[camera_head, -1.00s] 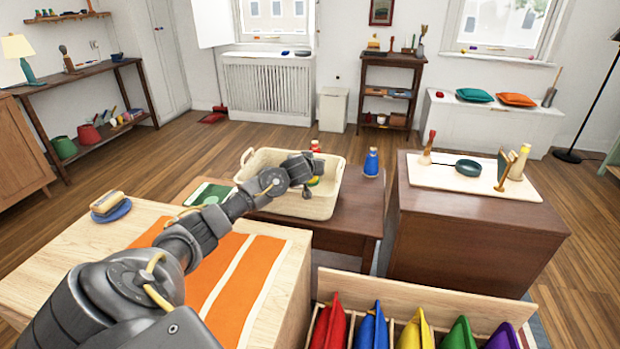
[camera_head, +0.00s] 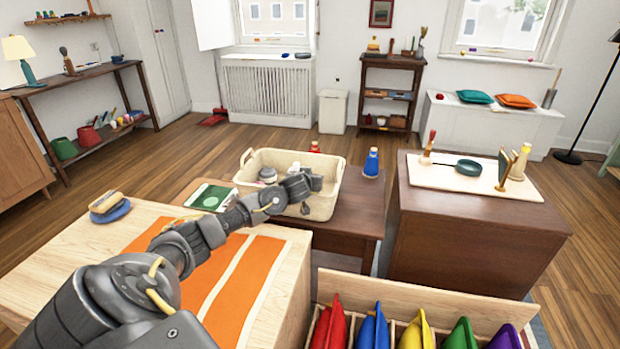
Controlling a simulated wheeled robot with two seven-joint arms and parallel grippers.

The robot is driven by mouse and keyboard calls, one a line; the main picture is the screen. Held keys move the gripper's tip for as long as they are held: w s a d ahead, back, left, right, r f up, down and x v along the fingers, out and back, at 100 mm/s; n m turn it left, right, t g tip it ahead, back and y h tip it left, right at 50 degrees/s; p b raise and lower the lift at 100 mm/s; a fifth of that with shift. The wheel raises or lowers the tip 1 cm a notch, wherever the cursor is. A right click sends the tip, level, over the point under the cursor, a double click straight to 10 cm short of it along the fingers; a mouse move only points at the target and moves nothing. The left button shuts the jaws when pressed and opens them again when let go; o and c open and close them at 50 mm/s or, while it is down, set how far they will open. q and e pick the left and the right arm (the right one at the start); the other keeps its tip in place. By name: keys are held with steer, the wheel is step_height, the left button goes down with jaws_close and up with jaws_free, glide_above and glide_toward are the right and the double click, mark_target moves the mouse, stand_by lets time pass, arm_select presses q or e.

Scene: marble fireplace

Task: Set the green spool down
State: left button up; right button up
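My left arm reaches from the lower left over the orange-striped table to the cream basket (camera_head: 246,187). A grey and white round object (camera_head: 267,175) lies in the left part of the basket. My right gripper is not in view.
The basket stands on a dark wooden table (camera_head: 350,222). A green flat item (camera_head: 209,197) lies to the left. Colourful bags (camera_head: 373,328) fill a crate in front.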

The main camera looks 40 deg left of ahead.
arm_select(q)
steer(key=shift+d+f, duration=0.1)
steer(key=shift+f, duration=0.4)
steer(key=o, duration=0.7)
steer(key=shift+c, duration=0.2)
steer(key=o, duration=0.4)
steer(key=shift+s+f, duration=0.1)
steer(key=shift+f, duration=0.05)
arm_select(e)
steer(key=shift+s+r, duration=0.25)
arm_select(q)
steer(key=shift+r, duration=0.75)
steer(key=p+v, duration=0.2)
steer(key=v, duration=0.9)
steer(key=shift+s+d+r, duration=0.15)
steer(key=shift+s+d, duration=0.05)
steer(key=shift+s, duration=0.15)
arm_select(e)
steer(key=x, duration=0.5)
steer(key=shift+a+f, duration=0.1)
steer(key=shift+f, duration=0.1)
